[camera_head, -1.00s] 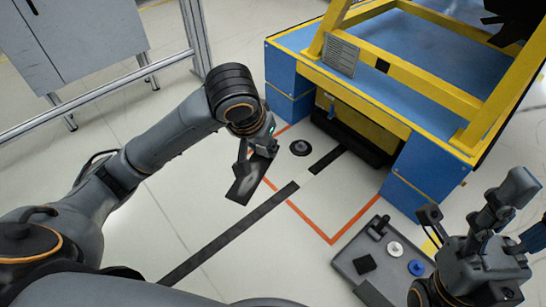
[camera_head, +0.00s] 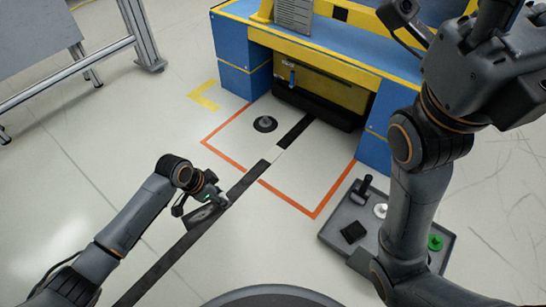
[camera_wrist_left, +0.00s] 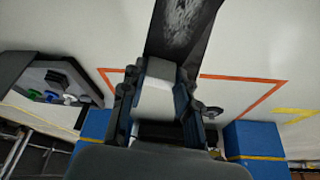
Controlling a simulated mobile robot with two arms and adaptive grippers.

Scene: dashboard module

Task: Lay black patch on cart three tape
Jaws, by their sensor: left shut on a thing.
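The black patch (camera_head: 203,215) is a dark, grey-smudged piece held in my left gripper (camera_head: 216,199). In the head view it lies just left of the long dark floor tape (camera_head: 172,262), close to it or overlapping it; I cannot tell if it touches the floor. In the left wrist view the patch (camera_wrist_left: 182,28) extends from the shut jaws (camera_wrist_left: 160,75). A short black strip (camera_head: 295,132) continues the tape line toward the blue and yellow cart (camera_head: 240,55), with a pale gap between. My right gripper (camera_head: 495,60) is raised at upper right; its jaws are unclear.
A red-orange outline (camera_head: 313,216) marks the floor before the cart. A dark round piece (camera_head: 265,124) sits inside it. A grey tray (camera_head: 335,240) holds a black square (camera_head: 353,232), a white disc (camera_head: 380,210) and a green piece (camera_head: 435,242).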

